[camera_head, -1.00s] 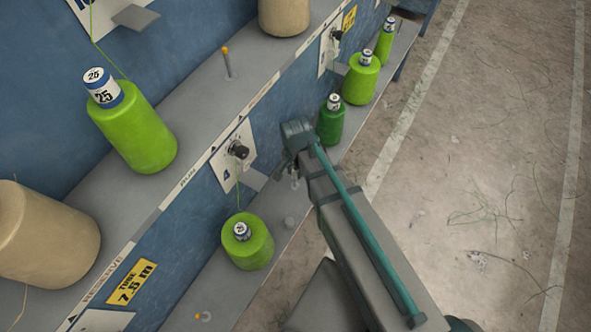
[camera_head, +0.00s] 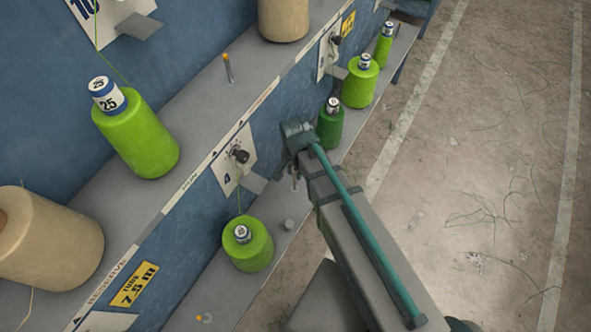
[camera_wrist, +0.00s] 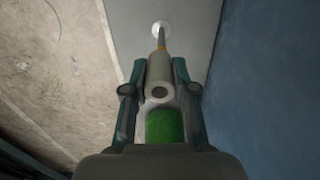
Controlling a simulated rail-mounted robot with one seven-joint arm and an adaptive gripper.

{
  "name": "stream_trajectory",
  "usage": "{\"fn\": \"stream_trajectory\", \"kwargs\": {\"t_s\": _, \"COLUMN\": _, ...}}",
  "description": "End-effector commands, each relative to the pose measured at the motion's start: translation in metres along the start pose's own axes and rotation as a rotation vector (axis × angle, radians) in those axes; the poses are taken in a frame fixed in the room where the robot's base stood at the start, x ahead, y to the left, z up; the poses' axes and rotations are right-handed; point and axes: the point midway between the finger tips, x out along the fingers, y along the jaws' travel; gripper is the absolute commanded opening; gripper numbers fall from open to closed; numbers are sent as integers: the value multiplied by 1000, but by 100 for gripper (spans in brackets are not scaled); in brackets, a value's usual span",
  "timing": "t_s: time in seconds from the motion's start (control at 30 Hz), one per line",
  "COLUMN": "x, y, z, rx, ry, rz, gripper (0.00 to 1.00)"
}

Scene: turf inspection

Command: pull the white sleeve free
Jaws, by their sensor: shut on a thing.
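My gripper (camera_wrist: 158,64) is shut on a pale grey-white sleeve (camera_wrist: 159,78) in the wrist view, with one finger on each side. The sleeve's open end with its dark hole faces the camera. A thin post (camera_wrist: 161,40) with an orange tip and a white base lines up with the sleeve's far end; whether its tip is still inside cannot be told. In the head view my gripper (camera_head: 296,150) is over the lower grey ledge, and its own arm hides the sleeve. A green thing (camera_wrist: 165,126) shows between the fingers, below the sleeve.
A dark green cone (camera_head: 330,128) stands close beside my gripper. A bright green cone (camera_head: 247,244) is nearer on the ledge, and another (camera_head: 360,85) is farther along. A blue panel (camera_wrist: 265,80) rises on one side. The concrete floor (camera_head: 480,150) is open to the right.

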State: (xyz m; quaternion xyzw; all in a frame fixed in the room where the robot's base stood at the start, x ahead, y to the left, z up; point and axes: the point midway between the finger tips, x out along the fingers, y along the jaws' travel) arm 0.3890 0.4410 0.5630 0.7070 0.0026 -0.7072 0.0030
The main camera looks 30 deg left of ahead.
Motion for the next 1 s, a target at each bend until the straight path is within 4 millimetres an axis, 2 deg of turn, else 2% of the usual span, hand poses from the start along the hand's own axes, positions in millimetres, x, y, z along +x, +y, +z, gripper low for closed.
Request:
{"fn": "stream_trajectory", "kwargs": {"t_s": 0.27, "x": -5, "y": 0, "z": 0, "rx": 0, "ry": 0, "rz": -1, "gripper": 0}}
{"fn": "stream_trajectory", "kwargs": {"t_s": 0.8, "x": -44, "y": 0, "z": 0, "rx": 0, "ry": 1, "rz": -1, "gripper": 0}}
{"fn": "stream_trajectory", "kwargs": {"t_s": 1.0, "x": -51, "y": 0, "z": 0, "rx": 0, "ry": 0, "rz": -1, "gripper": 0}}
